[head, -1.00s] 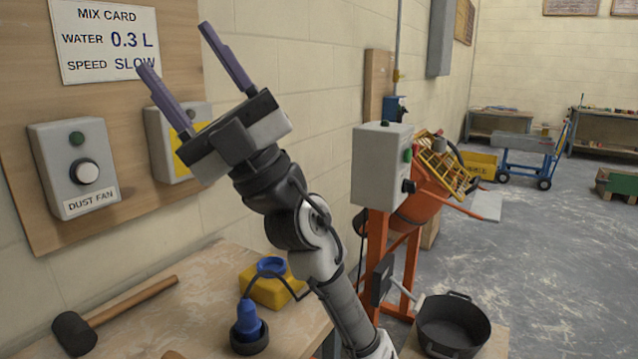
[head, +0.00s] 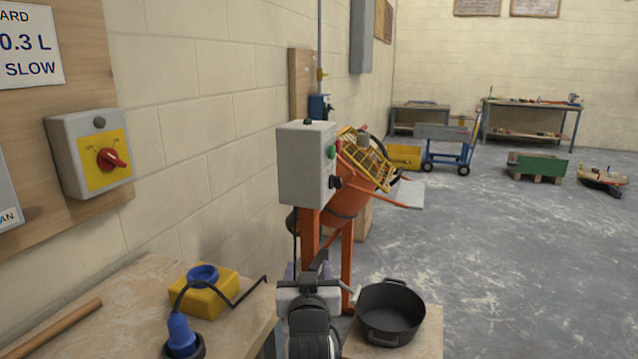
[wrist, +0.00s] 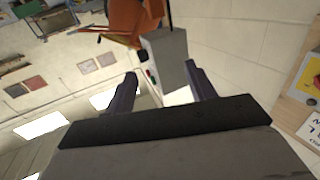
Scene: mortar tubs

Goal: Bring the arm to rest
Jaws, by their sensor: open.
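My gripper (head: 307,268) is low in the middle of the head view, seen from behind and pointing away toward the orange mixer. Its body hides most of its fingers there. In the wrist view my gripper (wrist: 160,82) shows two dark purple fingers well apart, with nothing between them. The wrist picture is tilted, with the mixer's grey control box (wrist: 165,60) beyond the fingers. My arm comes up from the bottom edge of the head view, right of the wooden bench (head: 110,310).
The orange mixer (head: 345,200) stands ahead with its grey box (head: 308,165). A black tub (head: 390,312) is close on the right. A yellow block (head: 212,292) and blue plug (head: 181,335) lie on the bench. A red switch (head: 110,159) is on the wall board.

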